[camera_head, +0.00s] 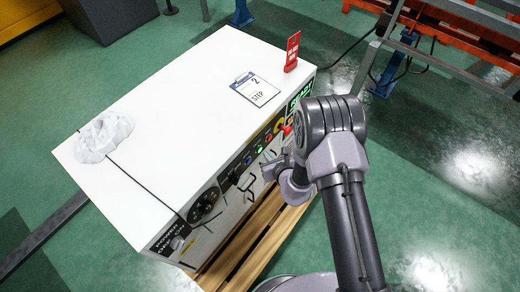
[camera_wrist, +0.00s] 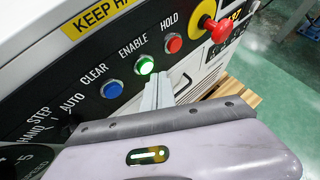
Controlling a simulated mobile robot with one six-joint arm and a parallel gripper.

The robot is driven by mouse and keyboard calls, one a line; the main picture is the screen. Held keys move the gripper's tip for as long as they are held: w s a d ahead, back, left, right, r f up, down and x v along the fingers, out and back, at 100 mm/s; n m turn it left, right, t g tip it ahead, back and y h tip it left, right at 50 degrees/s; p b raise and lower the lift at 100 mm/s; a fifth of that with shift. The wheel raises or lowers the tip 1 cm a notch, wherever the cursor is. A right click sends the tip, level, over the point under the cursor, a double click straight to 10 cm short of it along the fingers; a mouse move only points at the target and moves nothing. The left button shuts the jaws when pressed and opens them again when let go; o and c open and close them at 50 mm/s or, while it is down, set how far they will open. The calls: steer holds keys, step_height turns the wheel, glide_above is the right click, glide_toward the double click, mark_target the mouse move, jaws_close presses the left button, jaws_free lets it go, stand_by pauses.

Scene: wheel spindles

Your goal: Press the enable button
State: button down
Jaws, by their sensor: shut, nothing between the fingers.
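The enable button (camera_wrist: 145,65) is a round green button, brightly lit, under the ENABLE label in the wrist view. It also shows as a small green spot on the cabinet's front panel in the head view (camera_head: 258,150). My gripper (camera_wrist: 160,80) is shut and empty, its pale fingertips pointing at the panel just below and right of the green button. I cannot tell whether the tips touch it. In the head view my gripper (camera_head: 268,170) is close to the panel, partly hidden by my wrist.
A blue CLEAR button (camera_wrist: 112,89) is to the left and a red HOLD button (camera_wrist: 173,43) to the right. A red emergency stop knob (camera_wrist: 217,31) sticks out further right. On the white cabinet top (camera_head: 180,85) are a clipboard (camera_head: 255,89), a red sign (camera_head: 292,52) and a crumpled cloth (camera_head: 103,136).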

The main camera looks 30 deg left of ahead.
steer(key=d, duration=0.5)
steer(key=shift+s, duration=0.25)
stand_by(0.6)
step_height(320, 180, up, 11)
steer(key=w+a+n+g+y, duration=0.1)
steer(key=w+a+n+y, duration=0.1)
steer(key=a, duration=0.1)
steer(key=s+d+r+n+g+y, duration=0.1)
steer(key=s+d+r+n, duration=0.15)
steer(key=r, duration=0.55)
steer(key=s+d+r+n+g, duration=0.1)
steer(key=s+r+n+g, duration=0.1)
steer(key=r+n, duration=0.35)
steer(key=s+d+r+n+g+y, duration=0.1)
steer(key=s+d+r+n, duration=0.1)
steer(key=r, duration=0.7)
steer(key=s+d+r+n+t+h, duration=0.1)
steer(key=s+d+r+n+h, duration=0.1)
steer(key=d, duration=0.7)
steer(key=s+d+r+n+t+h, duration=0.2)
steer(key=s+d+h, duration=0.3)
steer(key=d, duration=0.4)
steer(key=s+d+r+n+t+h, duration=0.1)
steer(key=s+d+r+n+h, duration=0.2)
steer(key=d, duration=0.6)
steer(key=shift+s+d+r+n+h, duration=0.4)
steer(key=shift+s+r+n, duration=0.2)
steer(key=shift+s+n, duration=0.25)
